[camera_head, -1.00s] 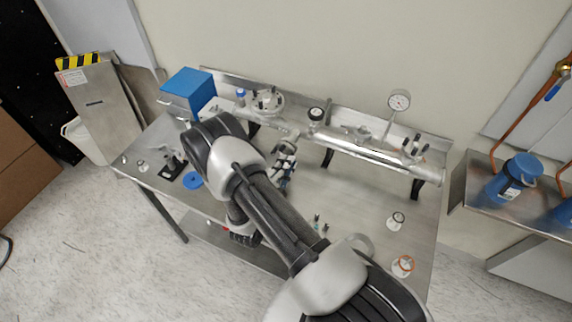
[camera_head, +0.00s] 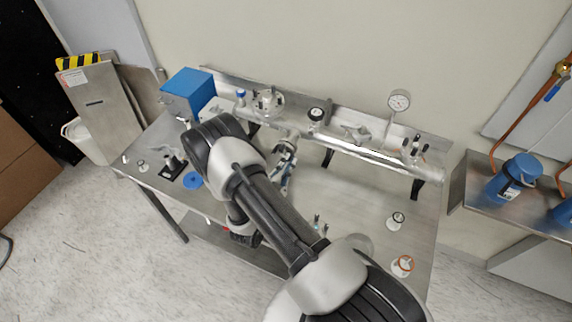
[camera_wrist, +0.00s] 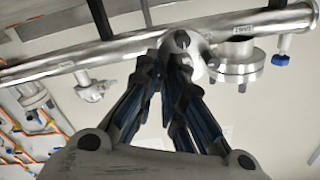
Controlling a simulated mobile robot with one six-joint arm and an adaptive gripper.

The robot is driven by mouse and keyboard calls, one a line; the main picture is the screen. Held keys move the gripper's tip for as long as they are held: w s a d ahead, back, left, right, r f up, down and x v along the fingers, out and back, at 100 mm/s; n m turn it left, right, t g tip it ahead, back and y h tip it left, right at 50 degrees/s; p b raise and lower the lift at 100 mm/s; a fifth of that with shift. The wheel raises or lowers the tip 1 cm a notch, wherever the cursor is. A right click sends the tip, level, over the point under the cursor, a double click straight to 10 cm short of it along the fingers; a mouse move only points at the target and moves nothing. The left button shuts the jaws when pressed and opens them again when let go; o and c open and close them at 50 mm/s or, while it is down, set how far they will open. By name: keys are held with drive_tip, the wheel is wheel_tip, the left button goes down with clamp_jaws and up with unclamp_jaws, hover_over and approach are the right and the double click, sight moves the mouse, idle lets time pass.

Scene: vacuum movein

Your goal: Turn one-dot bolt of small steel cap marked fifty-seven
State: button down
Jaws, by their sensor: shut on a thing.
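My gripper (camera_wrist: 176,66) reaches up to the steel pipe in the wrist view. Its fingertips are shut at a small round steel cap (camera_wrist: 181,41) on a short side port of the pipe. The part between the fingertips is mostly hidden, so I cannot see its dot mark or tell exactly which bolt it is. No number is readable on this cap. In the head view, my gripper (camera_head: 286,158) is in front of the pipe's left part, and my arm hides some of the work area.
The steel pipe (camera_head: 365,152) runs along the bench back on black supports. A flanged port (camera_wrist: 243,62) stands right of my gripper, with a blue-knobbed part (camera_wrist: 281,58) beyond. A blue box (camera_head: 188,92) is at the bench's left.

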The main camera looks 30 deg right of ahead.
drive_tip(key=shift+n, duration=0.4)
drive_tip(key=c, duration=1.9)
unclamp_jaws()
drive_tip(key=shift+d, duration=0.1)
drive_tip(key=v, duration=1.2)
